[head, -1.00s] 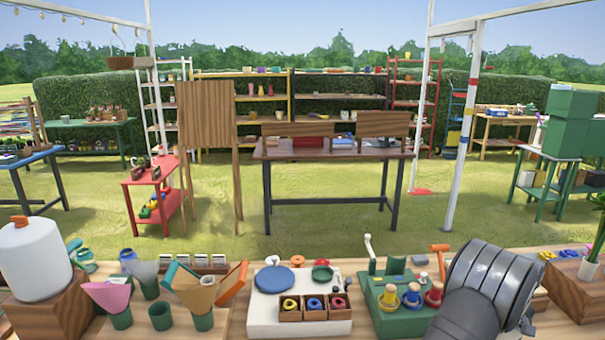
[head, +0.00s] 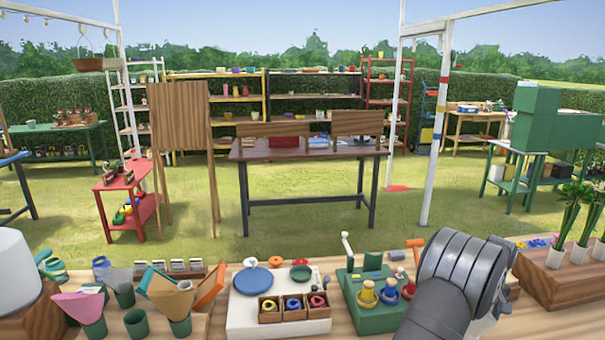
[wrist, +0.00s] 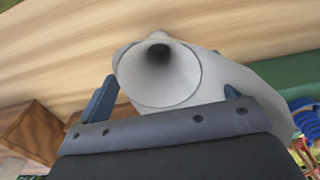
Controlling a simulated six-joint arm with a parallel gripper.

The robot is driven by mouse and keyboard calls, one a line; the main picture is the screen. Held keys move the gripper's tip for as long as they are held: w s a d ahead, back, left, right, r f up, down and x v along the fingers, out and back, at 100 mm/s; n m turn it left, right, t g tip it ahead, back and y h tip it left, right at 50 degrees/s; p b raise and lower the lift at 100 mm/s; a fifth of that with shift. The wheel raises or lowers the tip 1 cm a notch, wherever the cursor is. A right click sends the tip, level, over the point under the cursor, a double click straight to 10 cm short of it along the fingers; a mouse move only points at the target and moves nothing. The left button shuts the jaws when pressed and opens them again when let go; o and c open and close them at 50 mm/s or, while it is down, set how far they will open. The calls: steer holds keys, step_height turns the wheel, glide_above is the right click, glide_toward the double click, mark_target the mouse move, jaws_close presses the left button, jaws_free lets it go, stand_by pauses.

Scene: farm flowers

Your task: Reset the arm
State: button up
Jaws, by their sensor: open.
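My gripper (wrist: 168,90) is open in the wrist view, with one blue-grey finger at each side. A pale grey, funnel-shaped thing (wrist: 190,75) with a dark hole sits between and beyond the fingers. Whether they touch it cannot be told. In the head view my grey and black arm rises at the lower right over the front table.
The wooden front table (head: 375,326) holds a white board (head: 245,313) with a blue disc, a green block (head: 375,318) with pegs, and paper cones in green cups at the left. A wooden planter (head: 550,285) with white pots and green stems stands right of my arm.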

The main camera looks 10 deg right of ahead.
step_height(320, 180, down, 6)
steer(key=shift+r, duration=0.2)
steer(key=s+d+r, duration=0.2)
steer(key=s+r, duration=1)
step_height(320, 180, up, 8)
steer(key=w+a+n, duration=0.5)
steer(key=w+a, duration=1.5)
steer(key=w, duration=0.2)
steer(key=shift+w+a+r, duration=0.2)
steer(key=shift+w+r, duration=0.05)
steer(key=shift+w, duration=0.15)
